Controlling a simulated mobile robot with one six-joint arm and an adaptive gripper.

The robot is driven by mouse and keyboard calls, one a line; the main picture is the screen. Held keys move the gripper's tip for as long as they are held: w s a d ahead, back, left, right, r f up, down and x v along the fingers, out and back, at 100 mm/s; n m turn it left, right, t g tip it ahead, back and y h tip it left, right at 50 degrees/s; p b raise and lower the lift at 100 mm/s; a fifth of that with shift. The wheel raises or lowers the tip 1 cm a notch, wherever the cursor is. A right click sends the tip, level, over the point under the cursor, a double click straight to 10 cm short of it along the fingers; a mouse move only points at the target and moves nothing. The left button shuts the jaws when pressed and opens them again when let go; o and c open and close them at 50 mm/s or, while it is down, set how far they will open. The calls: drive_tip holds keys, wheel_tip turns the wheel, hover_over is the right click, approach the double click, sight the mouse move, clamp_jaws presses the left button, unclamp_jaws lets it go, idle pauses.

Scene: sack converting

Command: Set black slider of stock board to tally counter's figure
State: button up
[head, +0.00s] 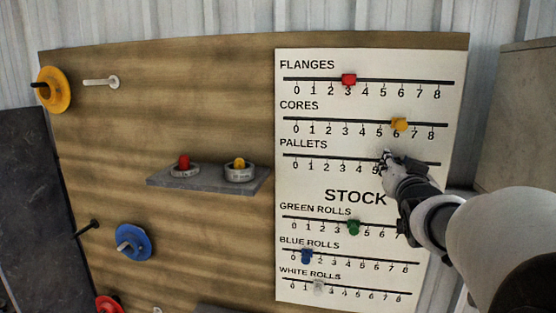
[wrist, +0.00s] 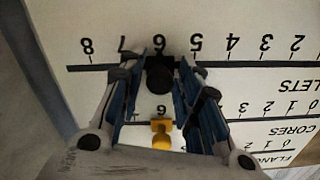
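The stock board (head: 300,180) is a white panel with several numbered slider lines. In the wrist view, which shows the board upside down, the black slider (wrist: 160,76) sits on the PALLETS line at the 6. My gripper (wrist: 160,70) is open around it, one blue-padded finger on each side, with a gap visible on both sides. In the head view my gripper (head: 387,160) is at the PALLETS line and hides the slider and the figures past 5. No tally counter can be made out for certain; any figure is too small to read.
The yellow CORES slider (head: 399,124) is at 6, just above, and shows between my fingers in the wrist view (wrist: 161,135). The red FLANGES slider (head: 349,79) is at 3. A grey shelf (head: 210,182) holds two round grey pieces with red and yellow tops.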

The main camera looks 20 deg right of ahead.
sight(403, 123)
drive_tip(key=shift+o, duration=0.7)
drive_tip(key=shift+f, duration=0.1)
wheel_tip(403, 123, up, 10)
drive_tip(key=shift+r, duration=0.1)
